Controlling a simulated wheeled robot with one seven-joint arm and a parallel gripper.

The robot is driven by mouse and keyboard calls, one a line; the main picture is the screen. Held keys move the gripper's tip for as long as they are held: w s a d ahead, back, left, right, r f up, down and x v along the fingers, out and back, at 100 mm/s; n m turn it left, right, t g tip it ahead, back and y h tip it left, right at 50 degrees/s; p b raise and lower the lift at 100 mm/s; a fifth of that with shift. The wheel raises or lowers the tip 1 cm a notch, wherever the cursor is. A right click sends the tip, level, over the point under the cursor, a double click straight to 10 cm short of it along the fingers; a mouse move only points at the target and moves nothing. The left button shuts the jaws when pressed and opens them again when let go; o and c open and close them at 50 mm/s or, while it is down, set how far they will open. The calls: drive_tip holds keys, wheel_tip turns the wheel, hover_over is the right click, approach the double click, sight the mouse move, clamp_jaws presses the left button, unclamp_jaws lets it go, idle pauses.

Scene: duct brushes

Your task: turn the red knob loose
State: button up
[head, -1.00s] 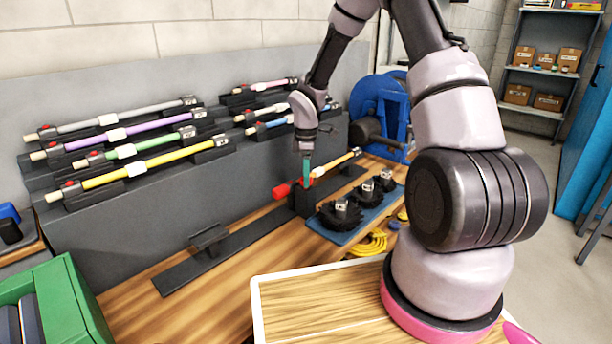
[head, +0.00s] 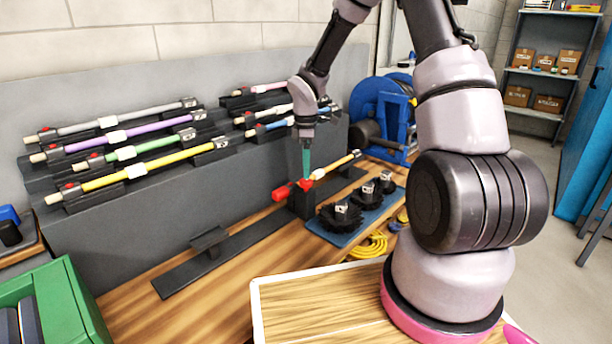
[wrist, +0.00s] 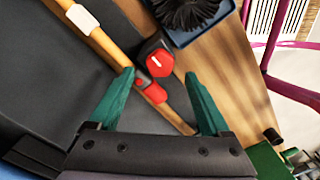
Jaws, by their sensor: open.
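The red knob (wrist: 160,62) has a white line on its face and sits on a black block in the wrist view. In the head view, red shows at the top of the dark post (head: 304,203), and I take it as the knob (head: 305,184). I cannot tell whether the fingers touch the knob.
A blue tray (head: 337,236) with black round brushes stands right of the post. A dark rail (head: 230,257) lies on the bench to the left. Coloured rods rest on the rack (head: 150,160) behind. A blue reel (head: 385,105) and a yellow coil (head: 370,245) are near.

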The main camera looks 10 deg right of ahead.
wheel_tip(320, 180, up, 6)
drive_tip(key=shift+r, duration=0.25)
drive_tip(key=s+d+r+m+t, duration=0.2)
drive_tip(key=s+r+m, duration=0.35)
drive_tip(key=r, duration=0.35)
drive_tip(key=s+d+r+m+t, duration=0.1)
drive_tip(key=s+d+r+m, duration=0.1)
drive_tip(key=s+r+m, duration=0.55)
drive_tip(key=s+d+r+m+t+y, duration=0.1)
drive_tip(key=s+r+m+t, duration=0.3)
drive_tip(key=s, duration=0.9)
wheel_tip(320, 180, up, 5)
drive_tip(key=m+y, duration=0.1)
drive_tip(key=m, duration=0.2)
drive_tip(key=shift+s+d+r, duration=0.15)
drive_tip(key=shift+s+d, duration=0.05)
drive_tip(key=shift+d, duration=0.1)
